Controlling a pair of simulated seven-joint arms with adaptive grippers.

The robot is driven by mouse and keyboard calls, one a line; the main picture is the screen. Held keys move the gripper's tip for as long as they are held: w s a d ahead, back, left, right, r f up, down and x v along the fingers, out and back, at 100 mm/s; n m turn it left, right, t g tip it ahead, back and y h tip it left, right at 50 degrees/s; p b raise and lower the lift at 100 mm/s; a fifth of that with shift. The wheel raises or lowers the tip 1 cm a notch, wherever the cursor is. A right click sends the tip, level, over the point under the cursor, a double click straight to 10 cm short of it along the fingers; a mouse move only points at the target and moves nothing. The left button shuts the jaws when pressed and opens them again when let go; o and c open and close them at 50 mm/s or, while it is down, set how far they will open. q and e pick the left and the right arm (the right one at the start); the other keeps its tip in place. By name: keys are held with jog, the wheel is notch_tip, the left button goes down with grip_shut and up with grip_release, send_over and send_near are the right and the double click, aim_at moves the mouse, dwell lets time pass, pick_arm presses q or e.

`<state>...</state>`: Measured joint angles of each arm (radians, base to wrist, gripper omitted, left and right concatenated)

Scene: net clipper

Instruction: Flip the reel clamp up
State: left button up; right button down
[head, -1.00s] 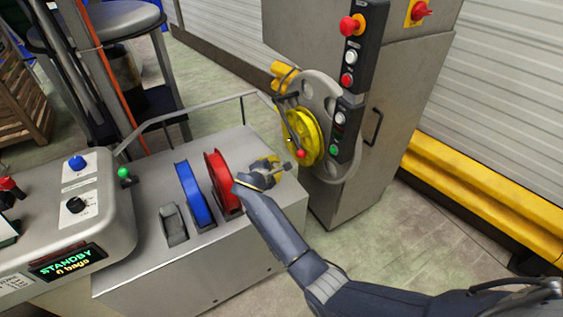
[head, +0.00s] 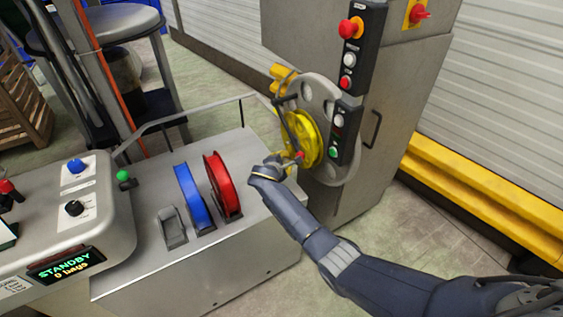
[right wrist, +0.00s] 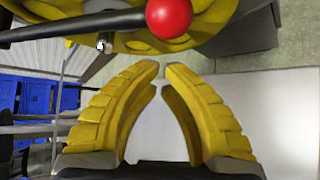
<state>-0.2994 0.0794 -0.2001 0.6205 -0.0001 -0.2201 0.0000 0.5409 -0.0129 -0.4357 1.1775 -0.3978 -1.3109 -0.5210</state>
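The reel clamp is a dark lever (head: 287,125) across the front of the yellow reel (head: 311,140), slanting down to a red ball knob (head: 299,156). In the right wrist view the red knob (right wrist: 169,18) and black lever (right wrist: 75,27) show at the top, beyond the fingertips. My right gripper (head: 288,163) is just below and left of the knob. Its yellow fingers (right wrist: 160,70) have their tips nearly together, with nothing between them. The knob looks close but apart from the fingers. My left gripper is not in view.
A button panel (head: 353,85) is mounted on the grey cabinet (head: 390,110) right of the yellow reel. A bent metal rail (head: 190,112) runs behind the bench.

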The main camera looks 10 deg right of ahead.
jog(key=shift+s+d+r, duration=0.6)
jog(key=shift+d, duration=0.1)
